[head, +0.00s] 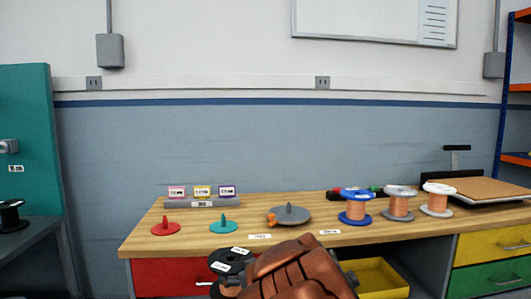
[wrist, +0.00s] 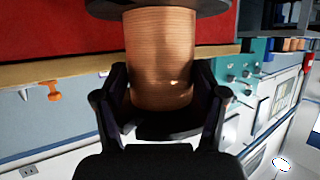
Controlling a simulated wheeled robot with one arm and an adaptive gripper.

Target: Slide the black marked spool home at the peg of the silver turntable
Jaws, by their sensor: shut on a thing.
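The black marked spool (head: 232,254) shows in the head view in front of the bench's front edge, with white labels on its black flange. In the wrist view its copper winding (wrist: 160,55) sits between the two fingers of my gripper (wrist: 160,80), which is shut on it. In the head view my arm hides the fingers and part of the spool. The silver turntable (head: 297,217) lies on the bench, beyond and right of the spool, with an upright grey peg (head: 289,208) and an orange piece at its left side. The peg is bare, and the spool is apart from it.
A red disc (head: 166,229) and a teal disc (head: 223,227), each with a peg, lie left of the turntable. Blue (head: 355,207), grey (head: 398,204) and white (head: 438,200) spools stand to its right. A label rack (head: 202,202) stands behind. A yellow drawer (head: 378,277) is open below.

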